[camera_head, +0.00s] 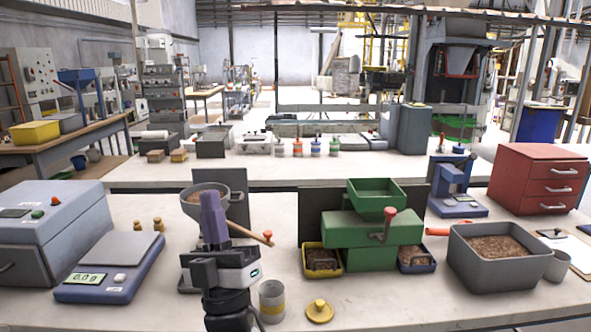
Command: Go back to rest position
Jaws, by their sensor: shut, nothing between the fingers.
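My gripper (210,197) is in the left-centre foreground of the head view, above the front bench. Its purple fingers point away from me and look closed, with nothing visible between them. My dark and white wrist is below them. The fingers overlap a grey round hopper (190,206) holding brown pellets, and they hide part of it and its stand. I cannot tell how far apart the fingers and hopper are.
A grey cup (272,302) and a yellow knobbed lid (319,311) are close right of my wrist. A blue scale (110,270) is left. A green machine (372,240), pellet bin (491,276) and red drawers (541,180) are right. The front bench (400,305) is clear at centre right.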

